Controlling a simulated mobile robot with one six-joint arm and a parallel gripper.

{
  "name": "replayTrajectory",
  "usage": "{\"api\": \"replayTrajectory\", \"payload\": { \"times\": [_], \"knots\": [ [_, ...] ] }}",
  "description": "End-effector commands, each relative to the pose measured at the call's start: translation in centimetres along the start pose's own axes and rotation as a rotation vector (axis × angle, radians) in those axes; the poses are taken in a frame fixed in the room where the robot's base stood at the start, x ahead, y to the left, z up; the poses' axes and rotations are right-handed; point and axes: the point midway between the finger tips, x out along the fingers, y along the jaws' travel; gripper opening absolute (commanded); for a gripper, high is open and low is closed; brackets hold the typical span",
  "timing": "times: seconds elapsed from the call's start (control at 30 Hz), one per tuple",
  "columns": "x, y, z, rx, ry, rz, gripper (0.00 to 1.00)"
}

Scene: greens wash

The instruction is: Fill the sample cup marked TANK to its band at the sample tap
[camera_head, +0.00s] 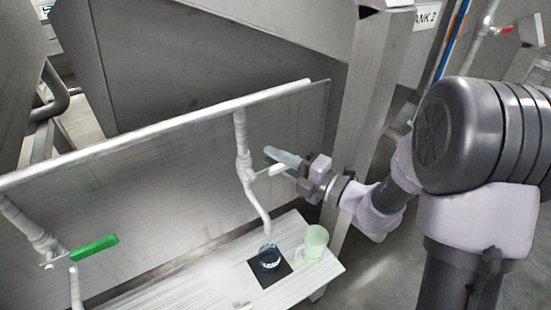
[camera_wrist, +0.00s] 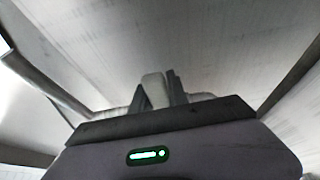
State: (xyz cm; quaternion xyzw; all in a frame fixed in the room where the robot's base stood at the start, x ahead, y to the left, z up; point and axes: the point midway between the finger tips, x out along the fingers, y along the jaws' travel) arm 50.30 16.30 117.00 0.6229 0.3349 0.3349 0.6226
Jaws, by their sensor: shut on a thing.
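The sample tap (camera_head: 243,165) is a white pipe with a curved spout that ends above a small dark-blue clear cup (camera_head: 269,262). The cup stands upright on a black square mat (camera_head: 262,276). I cannot read a TANK mark or make out a band or a fill level on it, and no stream shows below the spout. My gripper (camera_head: 284,164) is at the tap's pale lever (camera_head: 269,172), shut on it. In the wrist view, a pale piece (camera_wrist: 155,90) stands between my dark fingers.
A pale green cup (camera_head: 315,241) stands right of the mat on the white ribbed shelf (camera_head: 205,275). Another tap with a green handle (camera_head: 94,247) is at the left. A white rail (camera_head: 160,135) runs above the steel panel behind.

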Motion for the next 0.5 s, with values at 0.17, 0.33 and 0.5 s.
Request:
{"api": "replayTrajectory", "payload": {
  "times": [0.17,0.33,0.5],
  "knots": [
    [0.0,0.0,0.0,0.000,0.001,-0.001,0.00],
    [0.0,0.2,0.0,-0.008,0.000,-0.004,0.00],
    [0.0,2.0,-0.1,-0.128,0.002,-0.057,0.00]
  ]
}}
